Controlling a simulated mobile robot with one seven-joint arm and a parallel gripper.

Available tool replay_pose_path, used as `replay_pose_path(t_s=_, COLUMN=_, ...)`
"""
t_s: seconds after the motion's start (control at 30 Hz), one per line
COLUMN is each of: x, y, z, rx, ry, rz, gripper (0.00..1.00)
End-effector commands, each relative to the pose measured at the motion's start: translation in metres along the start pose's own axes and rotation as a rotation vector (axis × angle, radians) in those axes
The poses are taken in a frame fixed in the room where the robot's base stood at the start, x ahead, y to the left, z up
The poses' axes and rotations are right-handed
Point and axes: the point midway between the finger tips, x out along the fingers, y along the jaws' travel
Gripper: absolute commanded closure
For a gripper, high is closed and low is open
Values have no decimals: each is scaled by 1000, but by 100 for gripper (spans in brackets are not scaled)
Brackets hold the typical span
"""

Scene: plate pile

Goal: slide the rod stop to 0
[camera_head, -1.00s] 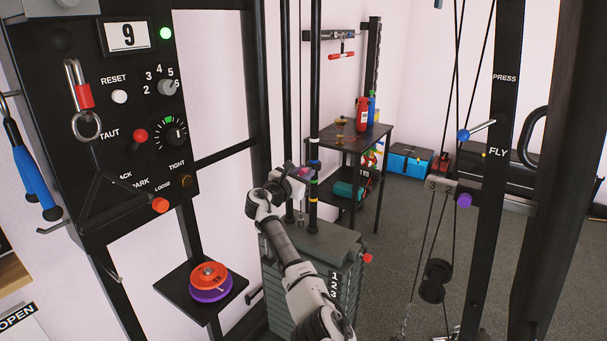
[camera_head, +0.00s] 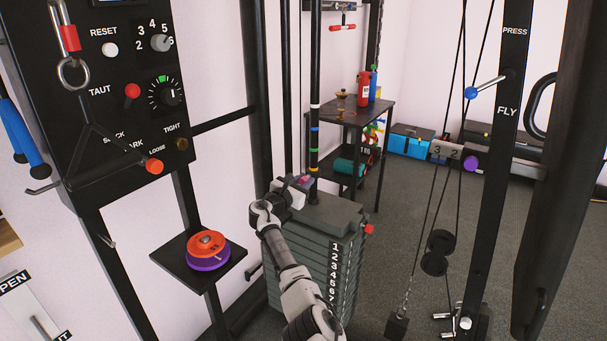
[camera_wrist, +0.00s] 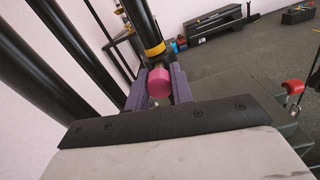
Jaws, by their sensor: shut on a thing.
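The rod (camera_head: 315,70) is a dark upright bar with white, blue, green and yellow bands (camera_head: 313,168). A pink rod stop (camera_wrist: 159,84) sits at the rod just below the yellow band (camera_wrist: 155,50) in the wrist view. My gripper (camera_wrist: 159,88) is shut on the stop, with one purple jaw pad on each side. In the head view my gripper (camera_head: 304,181) is at the rod's low end, a little above the weight stack, and mostly hides the stop. No 0 mark is readable.
The numbered weight stack (camera_head: 306,256) lies just below my gripper, with a red knob (camera_head: 369,229) at its right. A control panel (camera_head: 120,85) stands at the left. A small shelf (camera_head: 176,262) bears orange and purple discs (camera_head: 207,250). Cables hang at the right.

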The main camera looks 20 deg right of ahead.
Motion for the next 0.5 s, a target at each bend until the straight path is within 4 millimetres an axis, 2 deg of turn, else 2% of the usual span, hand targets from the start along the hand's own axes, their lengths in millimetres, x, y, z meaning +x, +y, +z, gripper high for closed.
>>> replay_pose_path(t_s=0.03, x=0, y=-1, z=-5, rx=-1, ry=4, rz=-1, gripper=100)
replay_pose_path(t_s=0.3, x=0, y=-2, z=-7, rx=-3, ry=6, rz=-3, gripper=100)
replay_pose_path(t_s=0.33, x=0, y=-2, z=-7, rx=-3, ry=7, rz=-3, gripper=74)
replay_pose_path(t_s=0.5, x=0, y=-2, z=-6, rx=-2, ry=5, rz=-2, gripper=55)
